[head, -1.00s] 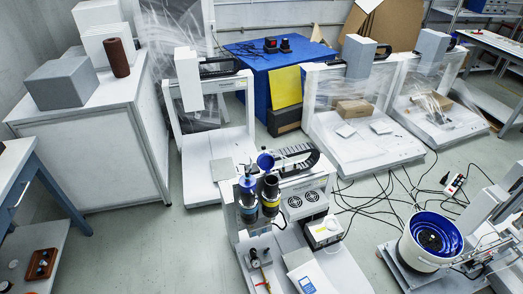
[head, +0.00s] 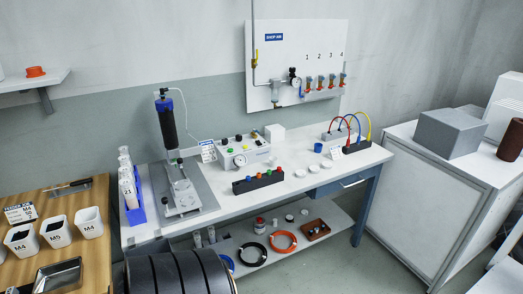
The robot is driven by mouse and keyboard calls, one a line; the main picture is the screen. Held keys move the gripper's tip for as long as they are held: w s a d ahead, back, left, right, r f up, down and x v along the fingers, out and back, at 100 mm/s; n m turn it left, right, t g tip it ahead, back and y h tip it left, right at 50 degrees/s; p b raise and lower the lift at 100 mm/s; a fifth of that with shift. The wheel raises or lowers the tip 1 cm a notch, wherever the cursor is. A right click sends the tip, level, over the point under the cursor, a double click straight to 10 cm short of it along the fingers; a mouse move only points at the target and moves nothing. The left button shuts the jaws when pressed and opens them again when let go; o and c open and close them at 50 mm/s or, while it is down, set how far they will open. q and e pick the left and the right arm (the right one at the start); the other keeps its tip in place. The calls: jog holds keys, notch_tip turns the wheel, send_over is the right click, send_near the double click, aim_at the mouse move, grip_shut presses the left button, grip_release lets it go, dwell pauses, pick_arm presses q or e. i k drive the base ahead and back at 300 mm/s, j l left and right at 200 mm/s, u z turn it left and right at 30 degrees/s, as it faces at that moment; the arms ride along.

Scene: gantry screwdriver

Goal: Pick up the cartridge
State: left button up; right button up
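A dark upright cartridge (head: 166,124) with a blue collar stands in a dispensing stand (head: 182,193) on the left part of the white bench. Pale tubes (head: 127,180) stand in a blue rack (head: 135,212) left of that stand; one is marked 21. The frames do not show whether the task's cartridge is the dark one or one of these tubes. Neither of my grippers is in view.
The white bench (head: 225,200) also carries a control box (head: 243,152) and a black strip with coloured knobs (head: 258,182). A wooden table (head: 20,271) with labelled cups is at left. A white cabinet (head: 410,190) is at right. Floor shows between bench and cabinet.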

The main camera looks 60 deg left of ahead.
aim_at(210, 228)
jog(key=u, duration=2.55)
